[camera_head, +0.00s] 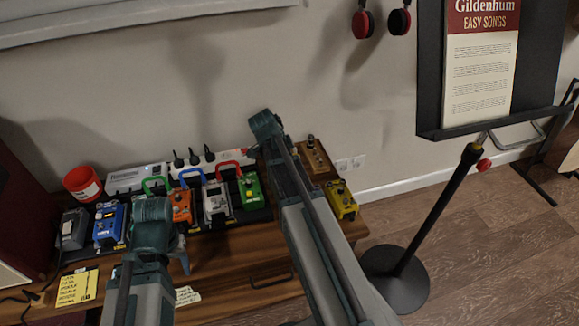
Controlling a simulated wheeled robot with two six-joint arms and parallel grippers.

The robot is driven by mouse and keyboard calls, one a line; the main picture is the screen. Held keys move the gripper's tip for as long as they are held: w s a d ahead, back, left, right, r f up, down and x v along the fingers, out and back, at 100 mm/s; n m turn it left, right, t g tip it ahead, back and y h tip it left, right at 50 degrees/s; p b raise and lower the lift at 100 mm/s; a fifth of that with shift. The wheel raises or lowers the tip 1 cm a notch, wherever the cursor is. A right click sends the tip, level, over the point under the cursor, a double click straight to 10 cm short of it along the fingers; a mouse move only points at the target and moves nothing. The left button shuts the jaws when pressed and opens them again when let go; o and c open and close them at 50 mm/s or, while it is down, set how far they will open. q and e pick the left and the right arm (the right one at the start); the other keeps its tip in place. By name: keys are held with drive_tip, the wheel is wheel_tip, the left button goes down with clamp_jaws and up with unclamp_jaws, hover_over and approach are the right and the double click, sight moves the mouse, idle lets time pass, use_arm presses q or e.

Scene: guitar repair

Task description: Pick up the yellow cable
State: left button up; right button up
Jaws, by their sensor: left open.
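I cannot make out a yellow cable in this view. My left arm comes in at the lower left and covers part of the board.
Orange (181,206), blue (109,223) and green (250,191) pedals stand on the board. A red tub (83,184) is behind, left. A yellow pedal (341,199) is at the right of the wooden cabinet. A music stand (433,215) stands on the open floor at right.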

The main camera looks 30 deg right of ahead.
clamp_jaws()
use_arm(q)
wheel_tip(320, 180, up, 10)
drive_tip(key=p, duration=1)
use_arm(e)
wheel_tip(320, 180, up, 10)
drive_tip(key=shift+r, duration=0.1)
use_arm(q)
drive_tip(key=shift+r, duration=0.15)
